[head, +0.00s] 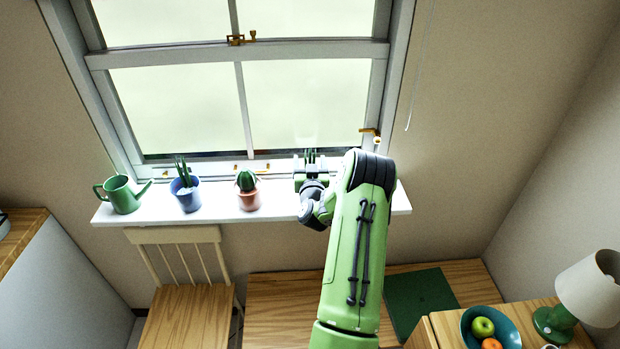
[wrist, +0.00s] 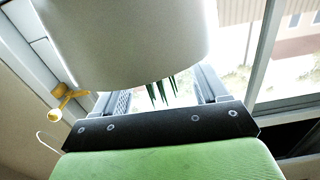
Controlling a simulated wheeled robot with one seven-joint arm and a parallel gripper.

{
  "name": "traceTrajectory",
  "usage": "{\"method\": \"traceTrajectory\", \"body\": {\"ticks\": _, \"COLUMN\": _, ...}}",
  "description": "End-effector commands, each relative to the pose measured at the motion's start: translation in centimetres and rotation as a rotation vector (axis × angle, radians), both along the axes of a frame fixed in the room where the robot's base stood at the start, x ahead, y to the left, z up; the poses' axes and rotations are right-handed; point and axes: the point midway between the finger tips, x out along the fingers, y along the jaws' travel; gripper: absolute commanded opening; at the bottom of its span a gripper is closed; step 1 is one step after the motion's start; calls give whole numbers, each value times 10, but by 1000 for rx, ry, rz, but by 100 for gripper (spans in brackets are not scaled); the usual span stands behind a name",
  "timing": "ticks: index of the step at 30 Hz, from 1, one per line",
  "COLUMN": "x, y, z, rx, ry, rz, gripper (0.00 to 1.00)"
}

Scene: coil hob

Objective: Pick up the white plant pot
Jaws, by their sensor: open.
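The white plant pot (wrist: 130,40) fills the upper part of the wrist view, close to the camera. Thin green leaves (wrist: 160,92) stick out past its rim, so the plant appears upside down there. My gripper (wrist: 163,97) is open, with one finger on each side of the leaves. The pot's wall covers the finger ends, so I cannot tell whether they touch it. In the head view my gripper (head: 310,163) is at the right part of the windowsill, and my arm and wrist hide most or all of the pot.
The white windowsill (head: 275,205) also holds a green watering can (head: 122,194), a blue pot (head: 188,196) and a terracotta cactus pot (head: 248,196), all to the left. The window (head: 240,75) is behind. A chair (head: 185,300) and wooden surfaces are below.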

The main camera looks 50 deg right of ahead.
Motion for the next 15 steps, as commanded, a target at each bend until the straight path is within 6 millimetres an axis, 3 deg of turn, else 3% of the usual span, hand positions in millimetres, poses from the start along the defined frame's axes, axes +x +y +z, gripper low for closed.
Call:
{"method": "traceTrajectory", "body": {"ticks": 4, "x": 13, "y": -15, "z": 4, "rx": -1, "ry": -1, "rz": 0, "gripper": 73}}
{"method": "traceTrajectory", "body": {"ticks": 11, "x": 14, "y": -16, "z": 1, "rx": -1, "ry": 1, "rz": 1, "gripper": 73}}
{"method": "traceTrajectory", "body": {"ticks": 15, "x": 14, "y": -16, "z": 1, "rx": -1, "ry": 1, "rz": 1, "gripper": 53}}
